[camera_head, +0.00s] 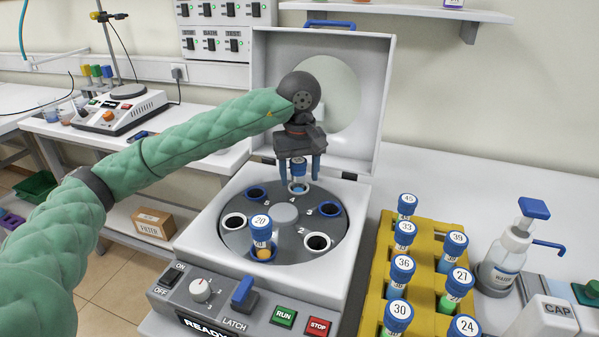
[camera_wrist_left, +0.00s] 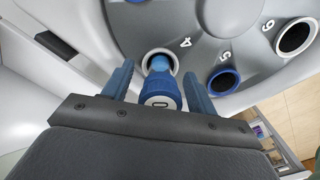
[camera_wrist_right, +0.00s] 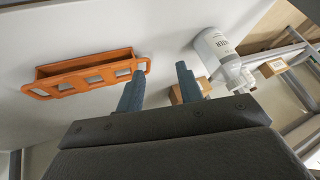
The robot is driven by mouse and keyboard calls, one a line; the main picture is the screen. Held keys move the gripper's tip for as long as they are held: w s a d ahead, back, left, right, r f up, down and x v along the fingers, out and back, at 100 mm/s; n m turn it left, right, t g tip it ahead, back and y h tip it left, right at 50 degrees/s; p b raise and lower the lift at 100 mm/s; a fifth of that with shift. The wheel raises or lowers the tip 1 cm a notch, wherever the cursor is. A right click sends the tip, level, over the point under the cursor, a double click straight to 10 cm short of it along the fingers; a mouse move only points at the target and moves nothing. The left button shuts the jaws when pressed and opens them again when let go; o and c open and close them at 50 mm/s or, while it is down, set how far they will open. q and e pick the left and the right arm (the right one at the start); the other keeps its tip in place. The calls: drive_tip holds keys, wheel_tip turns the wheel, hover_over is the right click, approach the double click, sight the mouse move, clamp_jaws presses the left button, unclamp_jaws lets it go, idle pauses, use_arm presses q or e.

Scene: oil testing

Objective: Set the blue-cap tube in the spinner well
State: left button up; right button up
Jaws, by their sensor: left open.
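The spinner (camera_head: 285,214) stands with its lid open, showing numbered wells in a grey rotor. A blue-cap tube (camera_head: 298,168) stands in the far well, marked 4 in the left wrist view, where the tube's cap (camera_wrist_left: 160,95) shows. My left gripper (camera_head: 299,178) is above that well with its fingers open on either side of the cap, a gap showing. The number on this cap is not readable. Another blue-cap tube, marked 20 (camera_head: 261,232), stands in the near well. My right gripper (camera_wrist_right: 158,80) is open and empty, away from the spinner.
A yellow rack (camera_head: 427,235) right of the spinner holds several blue-cap tubes. A wash bottle (camera_head: 506,255) and a CAP box (camera_head: 545,318) stand further right. The open lid (camera_head: 325,95) rises behind the left gripper. An orange rack (camera_wrist_right: 85,75) shows near my right gripper.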

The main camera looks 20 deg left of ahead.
use_arm(q)
drive_tip(key=shift+r, duration=0.15)
wheel_tip(320, 180, up, 10)
drive_tip(key=shift+f+b, duration=0.1)
drive_tip(key=shift+b, duration=0.3)
drive_tip(key=shift+r, duration=0.95)
use_arm(e)
wheel_tip(320, 180, down, 4)
drive_tip(key=shift+r, duration=0.2)
drive_tip(key=shift+w, duration=0.2)
